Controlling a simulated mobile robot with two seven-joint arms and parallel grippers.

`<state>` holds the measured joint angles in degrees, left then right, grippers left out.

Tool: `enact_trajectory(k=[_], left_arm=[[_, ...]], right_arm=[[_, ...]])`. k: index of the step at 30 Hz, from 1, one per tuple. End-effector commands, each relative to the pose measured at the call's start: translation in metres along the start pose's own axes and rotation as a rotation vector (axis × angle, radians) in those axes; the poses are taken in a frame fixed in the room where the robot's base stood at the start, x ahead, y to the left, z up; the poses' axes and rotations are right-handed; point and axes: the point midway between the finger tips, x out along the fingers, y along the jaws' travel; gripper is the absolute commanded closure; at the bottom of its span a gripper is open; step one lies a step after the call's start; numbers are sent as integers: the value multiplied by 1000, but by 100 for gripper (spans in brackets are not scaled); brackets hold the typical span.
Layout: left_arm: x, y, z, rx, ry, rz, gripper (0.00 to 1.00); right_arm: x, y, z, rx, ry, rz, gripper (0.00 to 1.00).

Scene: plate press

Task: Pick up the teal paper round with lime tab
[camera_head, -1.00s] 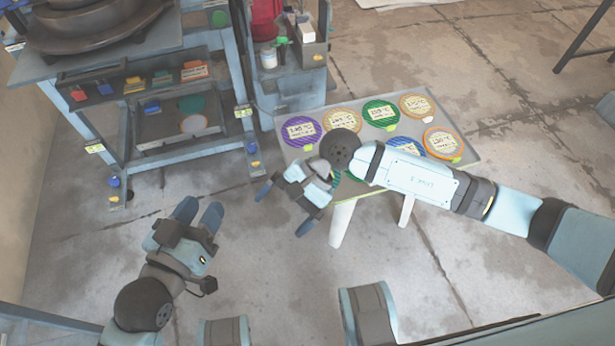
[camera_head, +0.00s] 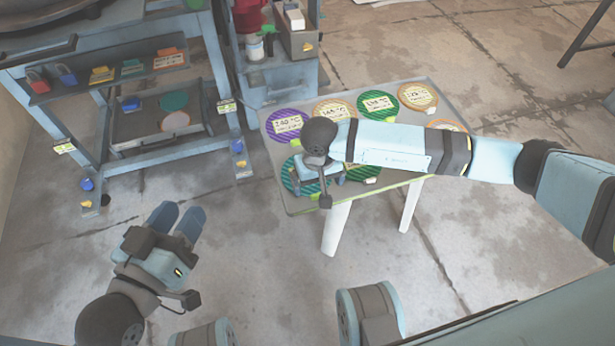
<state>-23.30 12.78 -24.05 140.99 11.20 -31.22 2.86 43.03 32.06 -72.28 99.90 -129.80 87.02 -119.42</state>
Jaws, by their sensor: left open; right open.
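A teal striped paper round (camera_head: 290,179) lies at the near left corner of the low table (camera_head: 277,158). A bit of lime shows at its near edge, and much of the round is hidden under my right gripper (camera_head: 318,186). That gripper is over the round with its fingers pointing down and is open. I cannot tell whether its fingertips touch the round. My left gripper (camera_head: 178,221) is open and empty above the bare floor, left of the table.
Other rounds lie on the table: purple (camera_head: 288,124), green (camera_head: 378,104), tan (camera_head: 418,96) and more, partly behind my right arm. A blue rack (camera_head: 217,100) at left holds a plain teal disc (camera_head: 173,101). A cart (camera_head: 285,75) stands behind the table.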

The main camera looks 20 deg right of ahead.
Motion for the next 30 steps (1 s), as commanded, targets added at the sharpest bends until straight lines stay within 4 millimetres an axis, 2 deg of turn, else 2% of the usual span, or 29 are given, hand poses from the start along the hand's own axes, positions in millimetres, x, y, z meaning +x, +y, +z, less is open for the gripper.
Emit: enact_trajectory(k=[5, 13, 21, 23, 30], left_arm=[[2, -3, 3, 20, 7, 0, 57], [7, -14, -1, 147, 76, -4, 57], [8, -15, -8, 178, 94, -4, 57], [8, -15, -7, 177, 92, -4, 57], [7, -15, -5, 173, 88, -4, 57]], right_arm=[[12, -1, 0, 1, -2, -1, 1], [52, -1, -2, 3, -3, -1, 1], [54, -1, -2, 1, 0, -2, 1], [54, -1, -2, 1, 0, -2, 13], [54, -1, -2, 1, -1, -2, 68]])
